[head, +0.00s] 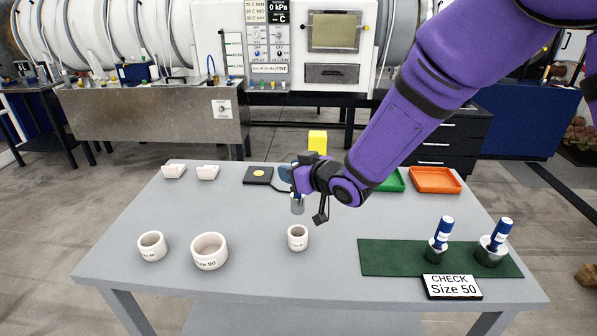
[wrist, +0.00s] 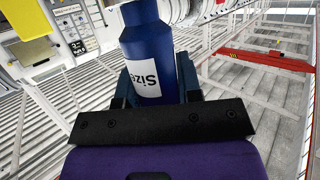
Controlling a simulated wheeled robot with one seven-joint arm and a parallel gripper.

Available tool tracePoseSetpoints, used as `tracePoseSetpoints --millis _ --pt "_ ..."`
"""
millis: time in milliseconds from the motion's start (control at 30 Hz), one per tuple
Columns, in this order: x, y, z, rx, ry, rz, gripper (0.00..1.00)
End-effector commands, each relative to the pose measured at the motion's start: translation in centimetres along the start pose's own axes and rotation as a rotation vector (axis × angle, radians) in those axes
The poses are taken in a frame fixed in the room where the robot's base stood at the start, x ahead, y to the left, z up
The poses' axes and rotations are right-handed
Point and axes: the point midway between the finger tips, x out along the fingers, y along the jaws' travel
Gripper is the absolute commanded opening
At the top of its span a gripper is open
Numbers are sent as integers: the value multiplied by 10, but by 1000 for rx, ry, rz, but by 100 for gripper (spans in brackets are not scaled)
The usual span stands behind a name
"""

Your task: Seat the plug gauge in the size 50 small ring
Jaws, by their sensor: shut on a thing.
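My gripper (head: 296,182) is shut on a plug gauge (head: 297,204), holding it upright above the table. Its grey lower end points down. The wrist view shows its blue handle (wrist: 150,50) between my fingers, with a white label reading "Size"; the number is hidden. A small white ring (head: 298,243) stands on the table just below the gauge, apart from it; its label is too small to read. A larger white ring (head: 209,258) to the left bears "Size 50". A medium white ring (head: 152,252) stands farther left, its label unclear.
Two blue-handled gauges (head: 444,232) (head: 501,235) stand on a green mat (head: 390,258), behind a "CHECK Size 50" sign (head: 452,287). Green (head: 396,182) and orange (head: 436,180) trays, a black pad (head: 258,176) and white blocks (head: 207,172) are at the back. The table's middle is clear.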

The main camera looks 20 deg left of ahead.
Motion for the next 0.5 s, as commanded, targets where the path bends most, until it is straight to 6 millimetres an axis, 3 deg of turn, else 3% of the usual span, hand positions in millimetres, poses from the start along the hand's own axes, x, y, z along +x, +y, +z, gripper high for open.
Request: tracePoseSetpoints --millis 333,500 --pt "0 1 0 3 1 2 1" --pt "4 1 12 1 -2 1 1"
